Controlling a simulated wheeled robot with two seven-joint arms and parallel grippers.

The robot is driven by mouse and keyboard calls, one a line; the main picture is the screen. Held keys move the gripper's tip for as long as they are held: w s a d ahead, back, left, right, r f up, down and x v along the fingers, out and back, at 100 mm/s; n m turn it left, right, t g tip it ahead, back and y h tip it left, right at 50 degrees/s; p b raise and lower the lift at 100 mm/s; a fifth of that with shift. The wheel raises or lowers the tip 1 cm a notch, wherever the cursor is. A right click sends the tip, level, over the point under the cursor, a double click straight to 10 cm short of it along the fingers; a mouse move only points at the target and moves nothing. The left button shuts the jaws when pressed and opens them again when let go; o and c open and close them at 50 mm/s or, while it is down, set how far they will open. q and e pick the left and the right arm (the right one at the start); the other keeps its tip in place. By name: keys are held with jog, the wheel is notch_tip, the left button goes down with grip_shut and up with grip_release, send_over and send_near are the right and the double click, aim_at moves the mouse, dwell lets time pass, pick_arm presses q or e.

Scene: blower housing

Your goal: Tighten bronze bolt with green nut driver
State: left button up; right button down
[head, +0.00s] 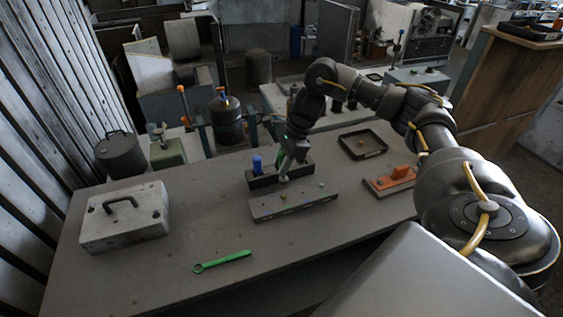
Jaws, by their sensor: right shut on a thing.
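A long grey block (270,210) lies near the table's middle. A small bronze bolt head (282,197) stands on its top, and another small bolt head (320,184) is farther right. My right gripper (287,166) points down just behind the block, in front of a dark rack (262,182). It is shut on a slim tool, apparently the green nut driver; its handle is mostly hidden by the fingers and its color is hard to make out. The tool's tip is near the block's back edge; I cannot tell whether it touches anything. My left gripper is out of view.
A blue-handled driver (257,164) stands in the rack. A green wrench (222,261) lies at the front, a grey case (125,219) at left. A black tray (347,150) and an orange-topped fixture (390,181) are at right. The front table area is mostly clear.

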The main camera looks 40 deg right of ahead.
aim_at(282, 178)
notch_tip(282, 178, down, 2)
jog(key=shift+f+b, duration=0.1)
jog(key=shift+b, duration=0.75)
jog(key=shift+f+b, duration=1.5)
jog(key=shift+f, duration=0.15)
jog(key=shift+f+b, duration=0.3)
